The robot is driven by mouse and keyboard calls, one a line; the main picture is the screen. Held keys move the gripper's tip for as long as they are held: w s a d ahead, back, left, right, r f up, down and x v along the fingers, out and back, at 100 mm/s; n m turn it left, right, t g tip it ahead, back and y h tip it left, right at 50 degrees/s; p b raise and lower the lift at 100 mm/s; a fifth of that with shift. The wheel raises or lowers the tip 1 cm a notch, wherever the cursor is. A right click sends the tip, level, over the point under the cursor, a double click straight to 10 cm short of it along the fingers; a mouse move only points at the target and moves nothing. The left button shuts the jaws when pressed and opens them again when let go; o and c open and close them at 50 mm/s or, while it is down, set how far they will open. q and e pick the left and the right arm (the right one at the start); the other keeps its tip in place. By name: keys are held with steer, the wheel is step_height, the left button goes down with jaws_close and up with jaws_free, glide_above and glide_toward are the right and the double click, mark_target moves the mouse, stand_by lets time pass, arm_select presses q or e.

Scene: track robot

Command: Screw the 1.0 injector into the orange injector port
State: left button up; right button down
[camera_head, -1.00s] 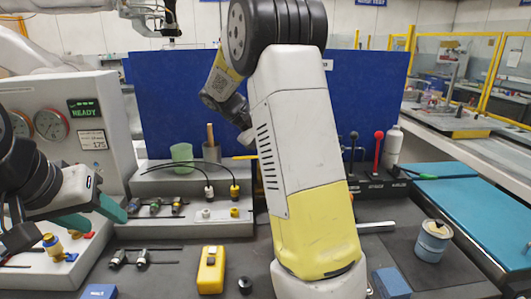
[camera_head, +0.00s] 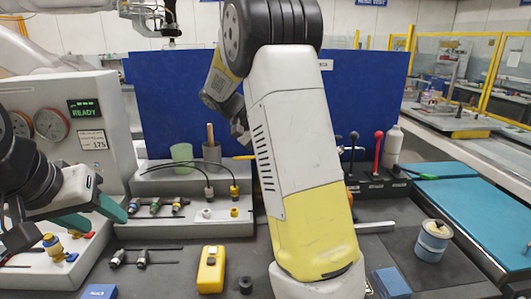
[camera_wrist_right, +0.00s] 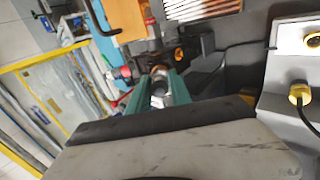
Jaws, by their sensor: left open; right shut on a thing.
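My left gripper (camera_head: 96,217) is open and empty at the left, over the front of the grey gauge unit. In the right wrist view, my right gripper (camera_wrist_right: 160,90) is shut on a silver cylindrical part, likely the injector (camera_wrist_right: 160,84); its label cannot be read. In the head view, my right arm hides that gripper and the held part. An orange-ringed fitting (camera_wrist_right: 180,55) shows just beyond the fingers, and I cannot tell whether the held part touches it. Several similar injectors (camera_head: 155,207) lie on the grey stepped rack; two more (camera_head: 118,258) lie in front.
A yellow meter (camera_head: 211,270) and a black ring (camera_head: 245,284) lie on the dark mat. A blue-grey can (camera_head: 432,241) stands at the right. Black and red levers (camera_head: 378,150) and a white bottle (camera_head: 393,147) stand behind. Cables (camera_head: 205,170) arch over the rack.

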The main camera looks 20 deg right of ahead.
steer(key=m, duration=0.6)
steer(key=shift+m, duration=0.3)
steer(key=c, duration=1)
jaws_free()
steer(key=v, duration=0.7)
steer(key=s+a+n+t+y, duration=0.2)
steer(key=s+a+n+y, duration=0.1)
steer(key=s, duration=0.4)
steer(key=s+a+f+n+t+y, duration=0.1)
steer(key=s+a+n+t+y, duration=0.2)
steer(key=s, duration=0.4)
steer(key=s+a+f+n+t+y, duration=0.1)
steer(key=s+a+n+t+y, duration=0.2)
steer(key=s, duration=0.5)
steer(key=shift+n+y, duration=0.7)
steer(key=shift+y, duration=0.3)
